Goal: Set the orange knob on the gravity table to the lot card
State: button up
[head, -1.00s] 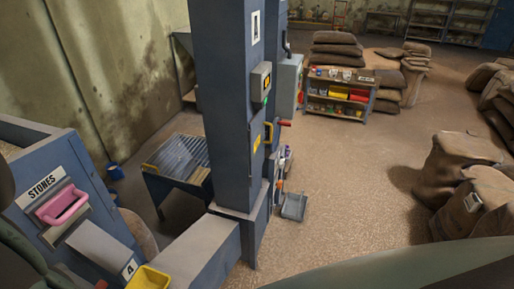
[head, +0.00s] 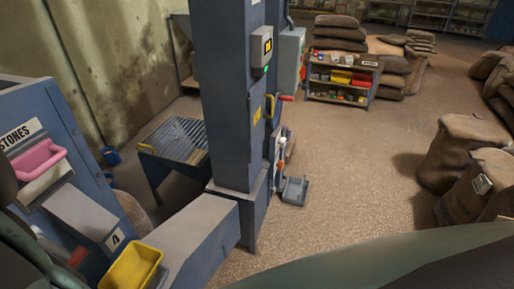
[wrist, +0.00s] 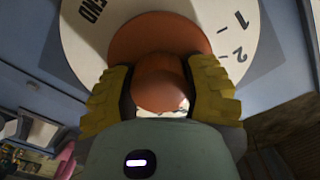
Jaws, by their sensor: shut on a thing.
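In the wrist view, an orange knob (wrist: 162,84) sits on a round white dial (wrist: 235,28). The dial shows a 1 and a 2 on the right and END, seen upside down, on the upper left. My gripper (wrist: 160,77) has a yellow ribbed finger on each side of the knob and is shut on it. The knob's pointer mark cannot be made out. The dial is fixed to a blue-grey panel (wrist: 282,14). In the head view the knob and gripper cannot be clearly seen. No lot card can be read.
The head view shows a blue machine (head: 75,120) labelled STONES, with a pink tray (head: 38,160) and a yellow bin (head: 131,267). A tall blue elevator column (head: 228,120) stands mid-view. Sacks (head: 455,150) stand at right; the floor between is open.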

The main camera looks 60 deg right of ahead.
jog(key=shift+w+d+r, duration=0.1)
jog(key=shift+r, duration=0.15)
jog(key=o, duration=1.2)
jog(key=shift+f, duration=0.1)
jog(key=v, duration=0.7)
jog(key=shift+s, duration=0.25)
